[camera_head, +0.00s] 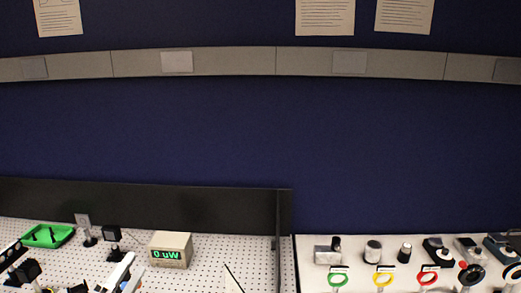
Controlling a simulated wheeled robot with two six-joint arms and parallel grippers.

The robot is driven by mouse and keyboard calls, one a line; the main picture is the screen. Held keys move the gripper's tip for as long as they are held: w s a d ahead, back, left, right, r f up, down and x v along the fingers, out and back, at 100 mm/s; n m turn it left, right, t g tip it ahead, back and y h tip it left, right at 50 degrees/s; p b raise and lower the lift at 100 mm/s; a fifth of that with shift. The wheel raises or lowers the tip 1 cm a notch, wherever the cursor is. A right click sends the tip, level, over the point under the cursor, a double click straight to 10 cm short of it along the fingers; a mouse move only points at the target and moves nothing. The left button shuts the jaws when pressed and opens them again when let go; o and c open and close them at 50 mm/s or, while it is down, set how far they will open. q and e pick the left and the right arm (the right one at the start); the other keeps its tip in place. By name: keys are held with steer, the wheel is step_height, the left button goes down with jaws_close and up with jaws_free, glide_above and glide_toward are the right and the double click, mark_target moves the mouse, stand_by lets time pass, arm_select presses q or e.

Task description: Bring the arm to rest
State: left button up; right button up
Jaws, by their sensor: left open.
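My left gripper (121,271) appears to be the white, elongated shape at the bottom edge of the head view, left of centre. Only a small part of it shows, over the white perforated board (208,262). It is open, and I see nothing held in it. The rest of my left arm is cut off or hard to make out. My right gripper is not in view.
A meter reading "0 uW" (171,250) stands right of the gripper. A green tray (47,236) and several small black mounts are at left. A black partition (150,208) stands behind. Several knobs and coloured rings, including a green ring (338,279), are at right.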

arm_select(q)
steer(key=s+a+f+n+g+y, duration=0.7)
steer(key=s+a+f+n+y, duration=0.45)
steer(key=n, duration=0.75)
steer(key=s+d+f+n+g+h, duration=0.2)
steer(key=s+d+f+g, duration=0.3)
steer(key=s, duration=0.4)
steer(key=s+d+f+n+g+h, duration=0.15)
steer(key=s+d+f+g, duration=0.3)
steer(key=s, duration=0.55)
step_height(320, 180, down, 34)
steer(key=a+g+b, duration=0.2)
steer(key=b, duration=0.6)
steer(key=s+f+b, duration=0.3)
steer(key=s+f, duration=0.4)
steer(key=f, duration=0.4)
steer(key=s+d+f+g+b, duration=0.1)
steer(key=s+f+b, duration=0.2)
steer(key=s+f, duration=0.5)
step_height(320, 180, down, 3)
steer(key=shift+d+r+h, duration=0.1)
steer(key=shift+d+h, duration=0.1)
steer(key=shift+h, duration=0.1)
